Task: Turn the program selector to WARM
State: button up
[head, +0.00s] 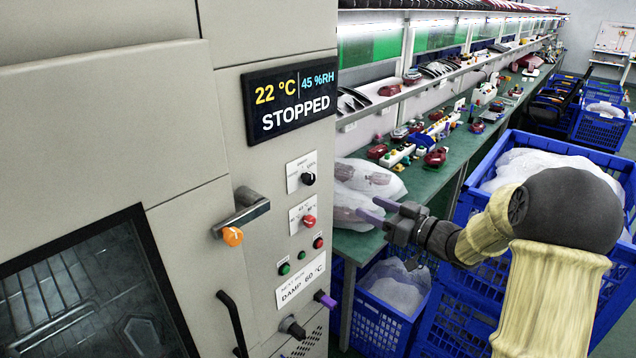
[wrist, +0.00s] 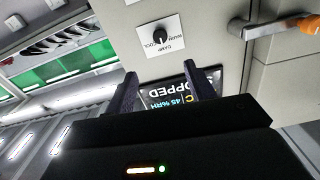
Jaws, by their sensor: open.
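The program selector is a small black knob (head: 308,178) on a white plate on the grey cabinet front, below the display. The wrist view shows the same knob (wrist: 159,34) upside down, with small lettering that includes DAMP and COOL. I cannot tell for certain which word its pointer faces. My gripper (head: 378,210) is open and empty, to the right of the panel and apart from the knob. In the wrist view its two dark fingers (wrist: 160,80) stand apart, with the knob beyond them near the top middle.
The display (head: 289,98) reads 22 °C, 45 %RH, STOPPED. Below the selector are a red knob (head: 309,221), green and red buttons, and a label (head: 301,281) reading DAMP 60 °C. A door handle (head: 240,213) with an orange end juts out left. A green bench and blue crates stand right.

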aim_at(312, 180)
jog(key=p+x, duration=0.6)
jog(key=x, duration=1)
jog(key=shift+w+a+r, duration=0.15)
jog(key=shift+a, duration=0.05)
jog(key=shift+w+a+p, duration=0.3)
jog(key=shift+a+p, duration=0.05)
jog(key=shift+a, duration=0.05)
jog(key=shift+c, duration=0.2)
jog(key=c, duration=0.9)
